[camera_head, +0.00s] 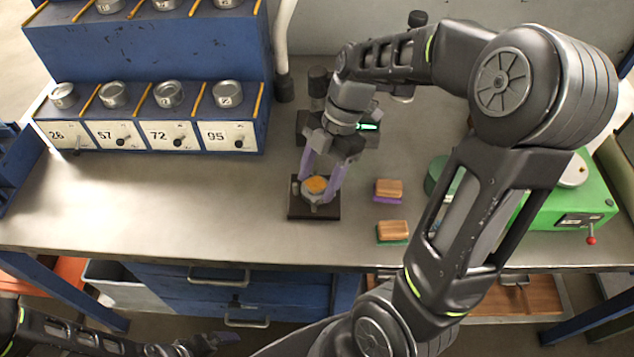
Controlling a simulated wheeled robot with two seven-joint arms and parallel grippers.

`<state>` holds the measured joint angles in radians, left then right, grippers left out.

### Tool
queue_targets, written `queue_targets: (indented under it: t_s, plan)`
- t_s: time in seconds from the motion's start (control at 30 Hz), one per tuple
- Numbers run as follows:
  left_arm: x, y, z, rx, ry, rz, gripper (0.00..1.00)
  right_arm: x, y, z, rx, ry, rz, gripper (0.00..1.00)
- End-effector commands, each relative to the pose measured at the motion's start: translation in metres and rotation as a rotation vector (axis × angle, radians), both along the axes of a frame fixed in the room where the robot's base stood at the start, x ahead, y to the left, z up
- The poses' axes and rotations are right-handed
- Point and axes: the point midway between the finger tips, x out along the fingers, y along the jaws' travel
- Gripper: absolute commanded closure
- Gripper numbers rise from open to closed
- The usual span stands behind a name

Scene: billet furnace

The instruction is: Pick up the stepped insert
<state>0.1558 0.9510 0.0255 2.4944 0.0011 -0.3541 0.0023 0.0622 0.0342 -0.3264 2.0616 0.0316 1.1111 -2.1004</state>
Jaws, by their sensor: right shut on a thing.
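The stepped insert (316,185), a small metallic round piece with an orange top, is at a dark square base plate (300,211) on the bench. My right gripper (322,192) reaches down from above with its two purple fingers on either side of the insert, shut on it. I cannot tell whether the insert touches the plate or is slightly above it. My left gripper (215,342) is low at the bottom left, below the bench's front edge; its fingers are too dark and small to read.
Two wooden-topped blocks, one purple (388,191) and one green (393,232), lie right of the plate. A blue rack (180,130) with numbered bins and metal tins stands at the back left. A green device (567,205) is at the right. The bench's left middle is clear.

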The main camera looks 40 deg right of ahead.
Motion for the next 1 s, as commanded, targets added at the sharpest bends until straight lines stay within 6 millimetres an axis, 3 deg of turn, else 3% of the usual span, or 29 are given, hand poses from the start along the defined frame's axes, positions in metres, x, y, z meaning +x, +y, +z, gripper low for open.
queue_targets:
  t_s: [0.27, 0.63, 1.0]
  plan:
    - [0.000, 0.000, -0.003, -0.001, -0.001, -0.001, 0.00, 0.002, 0.000, 0.025, 0.000, -0.008, 0.000, 1.00]
    - [0.001, 0.000, -0.007, -0.003, -0.003, -0.001, 0.00, 0.001, 0.000, 0.090, -0.001, -0.006, 0.001, 1.00]
    - [0.001, 0.000, -0.007, -0.002, -0.003, -0.001, 0.00, 0.001, 0.000, 0.101, -0.001, -0.002, 0.000, 1.00]
